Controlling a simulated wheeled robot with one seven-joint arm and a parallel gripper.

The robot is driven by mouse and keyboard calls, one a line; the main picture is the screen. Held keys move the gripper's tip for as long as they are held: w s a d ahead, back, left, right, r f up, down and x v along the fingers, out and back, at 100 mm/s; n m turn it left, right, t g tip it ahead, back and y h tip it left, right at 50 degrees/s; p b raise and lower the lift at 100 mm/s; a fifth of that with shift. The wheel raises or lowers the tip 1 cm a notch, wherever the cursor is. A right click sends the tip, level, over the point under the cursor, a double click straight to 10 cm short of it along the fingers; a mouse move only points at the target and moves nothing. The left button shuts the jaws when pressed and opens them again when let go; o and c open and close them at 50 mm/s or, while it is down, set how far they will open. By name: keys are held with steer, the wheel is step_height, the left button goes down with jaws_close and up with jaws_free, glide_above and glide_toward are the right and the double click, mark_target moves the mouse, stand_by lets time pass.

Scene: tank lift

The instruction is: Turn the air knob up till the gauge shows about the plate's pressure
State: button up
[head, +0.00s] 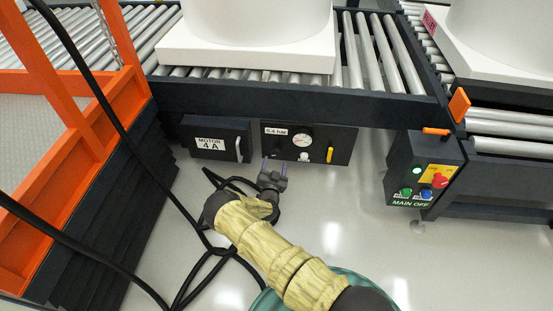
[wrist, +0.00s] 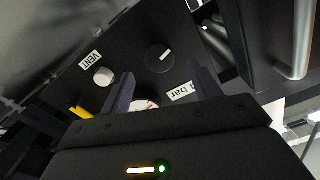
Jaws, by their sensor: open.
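The dark air panel (head: 345,143) under the conveyor carries a plate reading 0.4 bar (head: 276,131) and a round white gauge (head: 302,140). The gauge needle is too small to read. In the wrist view, a round black knob (wrist: 158,57) with a white mark sits just beyond my gripper (wrist: 162,76), between the lines of its two open fingers and apart from them. The gauge (wrist: 144,104) is partly hidden by my gripper there, and the plate (wrist: 181,92) is partly cut off. In the head view, my gripper (head: 274,164) is in front of the panel's lower left, empty.
A white VENT knob (wrist: 103,77) and a yellow handle (head: 329,155) are on the same panel. Left is a MOTOR 4A box (head: 210,143) with a handle. Black cables (head: 205,255) lie on the floor. A control box (head: 425,165) stands right, with clear floor before it.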

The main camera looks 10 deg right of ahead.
mark_target(277, 155)
steer(key=b+x, duration=0.2)
steer(key=x, duration=0.3)
steer(key=shift+w+d+f+b, duration=0.1)
steer(key=shift+w+b, duration=0.05)
steer(key=shift+b, duration=0.2)
steer(key=shift+w+d, duration=0.1)
steer(key=shift+w, duration=0.25)
steer(key=c, duration=1)
